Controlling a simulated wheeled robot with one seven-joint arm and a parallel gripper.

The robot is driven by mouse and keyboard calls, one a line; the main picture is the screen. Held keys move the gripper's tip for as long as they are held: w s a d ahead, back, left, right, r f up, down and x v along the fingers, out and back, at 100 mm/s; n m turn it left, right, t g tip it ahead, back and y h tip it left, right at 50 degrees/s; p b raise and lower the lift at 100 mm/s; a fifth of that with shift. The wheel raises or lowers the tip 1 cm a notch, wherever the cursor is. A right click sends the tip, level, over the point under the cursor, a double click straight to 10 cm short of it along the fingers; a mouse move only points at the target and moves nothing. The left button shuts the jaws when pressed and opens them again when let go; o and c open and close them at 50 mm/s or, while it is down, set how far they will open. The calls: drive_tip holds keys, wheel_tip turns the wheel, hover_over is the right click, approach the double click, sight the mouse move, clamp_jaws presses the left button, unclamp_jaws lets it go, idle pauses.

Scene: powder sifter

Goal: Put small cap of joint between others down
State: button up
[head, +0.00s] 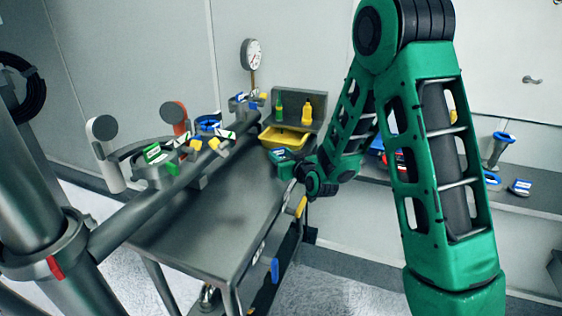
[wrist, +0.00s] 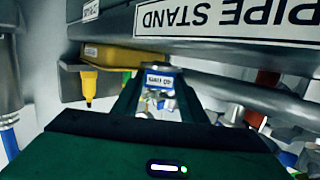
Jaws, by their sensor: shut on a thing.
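My gripper (head: 287,164) is above the far right end of the metal table, just in front of the yellow bin. In the wrist view, its dark green fingers (wrist: 160,92) are shut on a small metal piece with a blue and white label, which looks like the small cap (wrist: 159,80). The fingers hide its sides, and the cap is too small to make out in the head view. Other caps and joint parts (head: 160,155) with green, white and blue labels stand at the pipe along the table's left side.
The metal table (head: 205,225) has a wide bare top. The yellow bin (head: 285,137) sits at its far end, with green and yellow bottles (head: 307,112) behind. A pressure gauge (head: 250,55) stands at the back.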

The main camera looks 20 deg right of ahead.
drive_tip(key=shift+f, duration=0.85)
drive_tip(key=o, duration=1.1)
